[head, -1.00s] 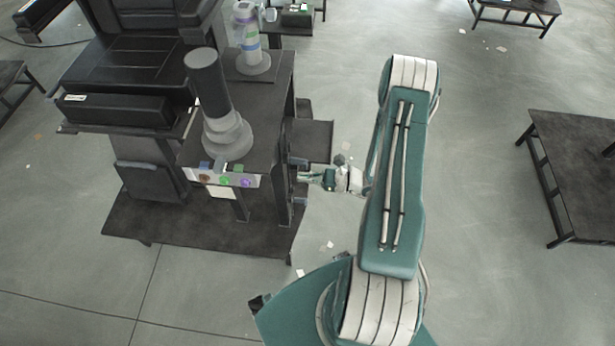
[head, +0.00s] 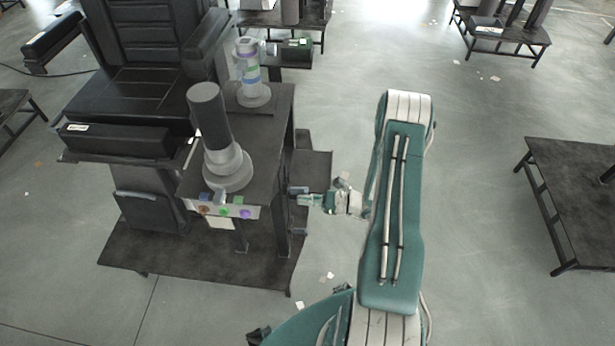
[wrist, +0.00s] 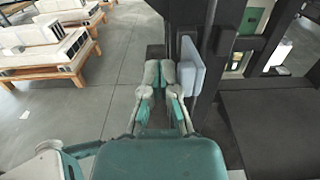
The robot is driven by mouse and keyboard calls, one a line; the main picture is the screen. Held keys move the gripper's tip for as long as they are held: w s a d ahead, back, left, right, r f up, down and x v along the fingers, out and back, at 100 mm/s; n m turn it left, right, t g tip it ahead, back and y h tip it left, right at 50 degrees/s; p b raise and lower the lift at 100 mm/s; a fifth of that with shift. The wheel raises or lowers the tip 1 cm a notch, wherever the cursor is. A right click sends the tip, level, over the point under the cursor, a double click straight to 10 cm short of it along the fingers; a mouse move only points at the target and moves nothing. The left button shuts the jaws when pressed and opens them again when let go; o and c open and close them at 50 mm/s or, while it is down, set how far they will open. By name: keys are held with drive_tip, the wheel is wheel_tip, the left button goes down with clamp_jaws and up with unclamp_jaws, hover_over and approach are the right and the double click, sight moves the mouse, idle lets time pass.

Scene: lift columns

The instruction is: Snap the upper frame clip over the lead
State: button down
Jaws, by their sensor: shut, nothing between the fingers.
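My gripper (head: 304,199) is beside the right side of the dark frame in the head view. In the wrist view its two fingers (wrist: 167,72) are together with nothing between them. A pale blue-grey block (wrist: 188,68), which looks like a frame clip, sits on the dark upright just right of the fingertips. A small blue-grey piece (head: 298,190) by the gripper in the head view looks like the same clip. The fingers look very close to it; I cannot tell if they touch. I cannot clearly make out the lead or whether the clip is closed over it.
A dark table (head: 262,120) carries grey columns and a front panel with coloured buttons (head: 245,213). A black padded chair (head: 140,90) stands to its left. A dark low table (head: 575,200) stands at the right. The floor between is mostly clear.

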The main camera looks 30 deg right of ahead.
sight(306, 190)
drive_tip(key=shift+w+d, duration=0.5)
drive_tip(key=shift+w, duration=0.25)
drive_tip(key=shift+w+d, duration=0.45)
drive_tip(key=shift+w, duration=0.25)
drive_tip(key=v, duration=0.4)
drive_tip(key=shift+s+d, duration=0.15)
drive_tip(key=shift+d, duration=0.1)
idle(0.3)
drive_tip(key=shift+w+d, duration=0.55)
drive_tip(key=shift+w, duration=0.25)
drive_tip(key=shift+a, duration=0.1)
drive_tip(key=shift+w+a, duration=0.25)
drive_tip(key=shift+x, duration=1)
